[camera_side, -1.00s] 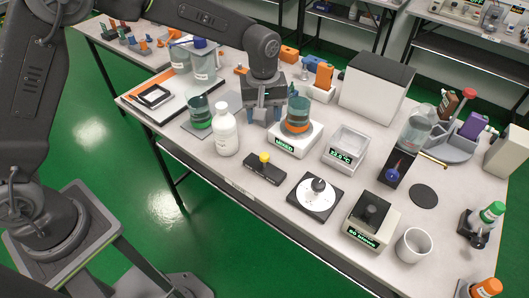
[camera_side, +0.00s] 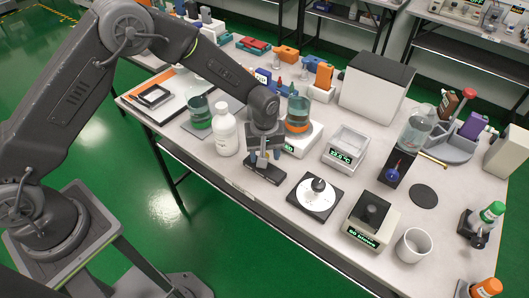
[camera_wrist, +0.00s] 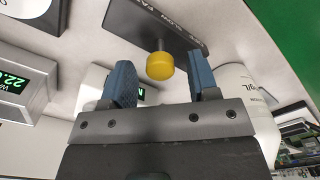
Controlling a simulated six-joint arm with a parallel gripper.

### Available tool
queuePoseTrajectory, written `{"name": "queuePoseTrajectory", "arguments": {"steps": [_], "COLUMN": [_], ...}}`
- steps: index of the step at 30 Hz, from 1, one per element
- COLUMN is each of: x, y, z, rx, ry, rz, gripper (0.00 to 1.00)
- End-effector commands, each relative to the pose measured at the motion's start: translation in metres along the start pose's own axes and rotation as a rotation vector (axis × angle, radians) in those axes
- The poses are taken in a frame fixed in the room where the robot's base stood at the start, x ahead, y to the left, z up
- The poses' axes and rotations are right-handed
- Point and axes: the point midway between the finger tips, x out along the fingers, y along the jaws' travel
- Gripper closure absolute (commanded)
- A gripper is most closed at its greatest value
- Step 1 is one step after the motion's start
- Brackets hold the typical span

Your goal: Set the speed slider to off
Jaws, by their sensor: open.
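The speed slider is a black bar (camera_side: 279,190) near the table's front edge, beside the stirrer. Its yellow knob (camera_wrist: 160,67) stands on a thin stem in the wrist view, where the bar (camera_wrist: 128,20) carries small white lettering. My gripper (camera_side: 265,158) is open above the bar and mostly hides the knob in the side view. In the wrist view the blue fingers of my gripper (camera_wrist: 161,62) are on either side of the knob, with gaps; I cannot tell the height. The stirrer (camera_side: 313,139) holds a beaker (camera_side: 298,110) of teal and orange liquid.
A white bottle (camera_side: 227,137) stands close to the left of my gripper. A black plate with a white dial (camera_side: 309,203) lies to the right. A white box with a display (camera_side: 346,146) stands farther back right.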

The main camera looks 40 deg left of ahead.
Motion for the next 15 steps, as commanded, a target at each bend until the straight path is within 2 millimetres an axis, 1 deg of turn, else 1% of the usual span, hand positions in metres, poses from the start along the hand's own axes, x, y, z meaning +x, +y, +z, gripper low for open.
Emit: {"name": "queuePoseTrajectory", "arguments": {"steps": [9, 15], "x": [0.0021, 0.0019], "y": [0.0001, 0.0], "z": [0.0, 0.0], "rx": [0.0, 0.0], "ry": [0.0, 0.0], "rz": [0.0, 0.0], "gripper": [0.46, 0.66]}}
